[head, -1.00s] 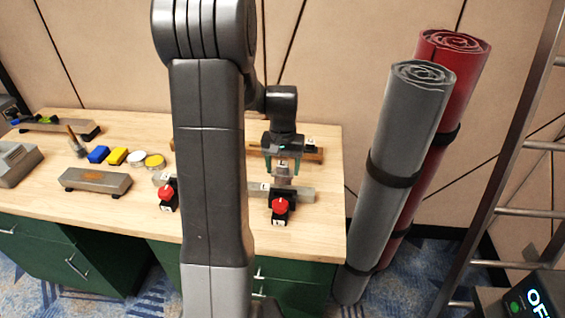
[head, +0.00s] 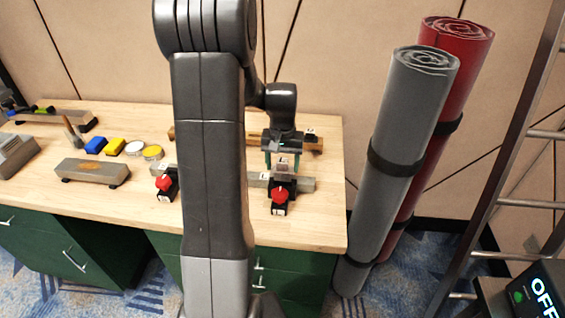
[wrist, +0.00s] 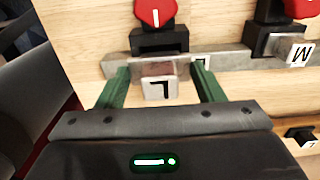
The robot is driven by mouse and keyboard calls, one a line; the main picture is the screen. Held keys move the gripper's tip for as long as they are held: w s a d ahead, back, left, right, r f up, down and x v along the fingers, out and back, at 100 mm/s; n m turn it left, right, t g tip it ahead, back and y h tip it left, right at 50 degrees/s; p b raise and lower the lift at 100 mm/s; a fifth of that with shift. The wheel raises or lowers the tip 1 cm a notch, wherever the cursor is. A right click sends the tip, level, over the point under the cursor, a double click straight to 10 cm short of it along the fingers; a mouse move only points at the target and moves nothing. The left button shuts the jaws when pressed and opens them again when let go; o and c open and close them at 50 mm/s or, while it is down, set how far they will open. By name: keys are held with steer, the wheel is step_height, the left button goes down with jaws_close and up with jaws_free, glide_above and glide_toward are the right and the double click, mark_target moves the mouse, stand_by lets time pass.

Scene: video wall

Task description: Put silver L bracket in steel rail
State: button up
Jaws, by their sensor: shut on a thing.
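My gripper (wrist: 160,85) shows in the wrist view with its two green fingers shut on the silver L bracket (wrist: 157,68), which has a white face marked L. In the head view my gripper (head: 283,160) is over the right part of the steel rail (head: 305,184). The bracket (head: 284,169) is between the fingers, just behind the right red-knobbed clamp. The rail also shows in the wrist view (wrist: 230,59), running behind the bracket. The bracket is at or just above the rail; I cannot tell whether it touches or is seated.
Red-knobbed black clamps stand along the rail, the right one (head: 280,197) beside the bracket and another (head: 165,187) to the left. A wooden rail (head: 313,143) lies behind. A sharpening stone (head: 93,170) and coloured blocks lie left. My arm hides the middle of the rail.

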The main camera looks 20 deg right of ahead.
mark_target(283, 180)
steer(key=shift+f+b, duration=0.35)
steer(key=shift+f, duration=0.15)
stand_by(0.7)
steer(key=shift+f+b, duration=0.4)
steer(key=shift+f, duration=0.25)
stand_by(0.3)
steer(key=shift+f+b, duration=0.45)
steer(key=shift+f, duration=0.25)
steer(key=shift+f, duration=0.15)
steer(key=shift+f+b, duration=0.55)
steer(key=shift+f, duration=0.05)
stand_by(0.3)
